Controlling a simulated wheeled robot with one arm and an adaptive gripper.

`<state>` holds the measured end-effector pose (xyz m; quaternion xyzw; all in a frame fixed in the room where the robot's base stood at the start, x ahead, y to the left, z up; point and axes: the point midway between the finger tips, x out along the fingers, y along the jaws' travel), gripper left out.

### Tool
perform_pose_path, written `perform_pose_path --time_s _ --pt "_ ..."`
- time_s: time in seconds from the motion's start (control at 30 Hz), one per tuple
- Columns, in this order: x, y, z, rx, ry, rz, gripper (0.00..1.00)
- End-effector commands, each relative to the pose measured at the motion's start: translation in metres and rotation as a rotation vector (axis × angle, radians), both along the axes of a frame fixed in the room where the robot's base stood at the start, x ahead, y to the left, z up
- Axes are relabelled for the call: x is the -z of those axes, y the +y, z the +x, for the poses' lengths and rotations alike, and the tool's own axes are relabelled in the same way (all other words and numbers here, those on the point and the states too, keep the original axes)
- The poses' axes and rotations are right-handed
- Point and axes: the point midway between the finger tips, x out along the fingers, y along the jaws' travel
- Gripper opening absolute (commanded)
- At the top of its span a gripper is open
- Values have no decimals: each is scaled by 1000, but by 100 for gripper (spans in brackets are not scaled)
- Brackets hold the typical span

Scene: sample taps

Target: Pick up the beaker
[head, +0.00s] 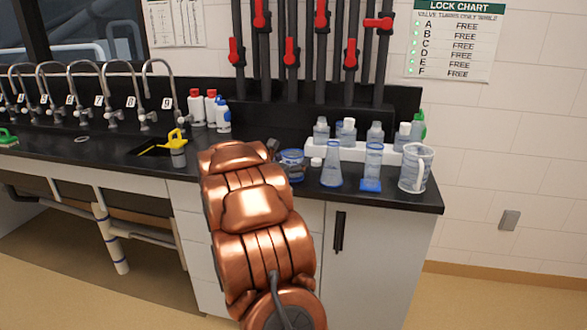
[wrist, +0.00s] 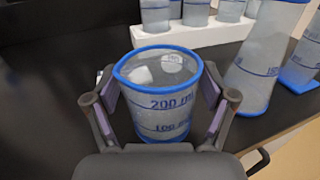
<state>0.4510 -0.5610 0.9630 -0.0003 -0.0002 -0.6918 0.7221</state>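The beaker is clear with a blue rim and blue marks, "200 ml" among them; it stands upright in the middle of the wrist view (wrist: 162,115). In the head view the beaker (head: 292,157) is on the black counter, partly hidden by my arm. My gripper (wrist: 161,95) is open, with one finger on each side of the beaker. Narrow gaps seem to show between the pads and its walls. In the head view my gripper (head: 280,160) is mostly hidden by my copper-coloured arm.
A conical flask (head: 332,165), a measuring cylinder (head: 372,168) and a jug (head: 416,168) stand to the right on the counter (head: 432,200). Behind is a white rack (head: 350,152) with bottles. A small white cap (head: 316,162) lies close by. Taps and a sink are left.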

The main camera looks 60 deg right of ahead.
Motion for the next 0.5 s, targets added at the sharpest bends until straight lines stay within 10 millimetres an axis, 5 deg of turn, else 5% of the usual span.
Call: perform_pose_path --time_s 0.37,0.5 --pt "0 0 0 0 0 0 40" --pt "0 0 0 0 0 1 39"
